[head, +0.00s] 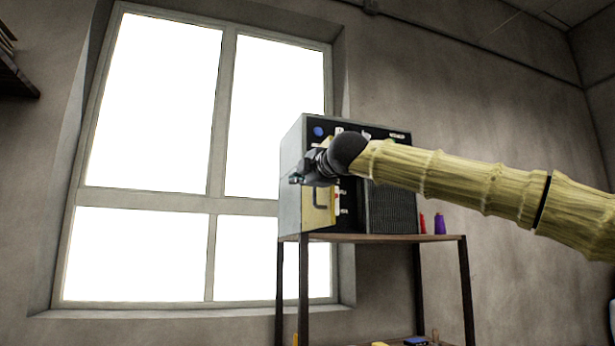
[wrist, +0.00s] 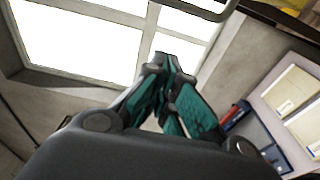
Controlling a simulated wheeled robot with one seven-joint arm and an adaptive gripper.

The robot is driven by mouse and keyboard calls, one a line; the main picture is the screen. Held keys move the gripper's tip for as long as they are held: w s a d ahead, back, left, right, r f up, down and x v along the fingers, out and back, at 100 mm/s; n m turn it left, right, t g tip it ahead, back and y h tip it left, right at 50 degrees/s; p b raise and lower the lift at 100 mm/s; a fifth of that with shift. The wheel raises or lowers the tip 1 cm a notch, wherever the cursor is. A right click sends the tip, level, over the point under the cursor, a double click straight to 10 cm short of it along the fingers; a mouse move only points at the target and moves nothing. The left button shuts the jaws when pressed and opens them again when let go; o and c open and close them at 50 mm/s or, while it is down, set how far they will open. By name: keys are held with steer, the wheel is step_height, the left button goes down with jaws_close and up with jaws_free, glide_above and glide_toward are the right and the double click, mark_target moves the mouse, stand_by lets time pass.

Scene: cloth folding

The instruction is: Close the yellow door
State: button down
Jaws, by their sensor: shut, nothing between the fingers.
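The yellow door (head: 315,215) is a small panel with a dark handle (head: 319,196), on the lower left of the dark box's front in the head view. My gripper covers its upper part, so I cannot tell how far it stands open. My gripper (head: 297,180) is in front of the box, at the door's upper left. Its teal fingers (wrist: 170,62) are together and empty in the wrist view. Contact with the door cannot be told.
The dark box (head: 392,208) stands on a wooden-topped shelf (head: 440,238) with thin dark legs. Purple (head: 440,223) and red (head: 422,223) spools stand right of it. A large bright window (head: 150,110) is behind. Several small items lie on the lower shelf.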

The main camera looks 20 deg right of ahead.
mark_target(318, 206)
steer(key=w+d+p, duration=0.3)
steer(key=w, duration=0.2)
steer(key=shift+w, duration=0.25)
steer(key=shift+s+d, duration=0.1)
steer(key=shift+d, duration=0.05)
stand_by(0.3)
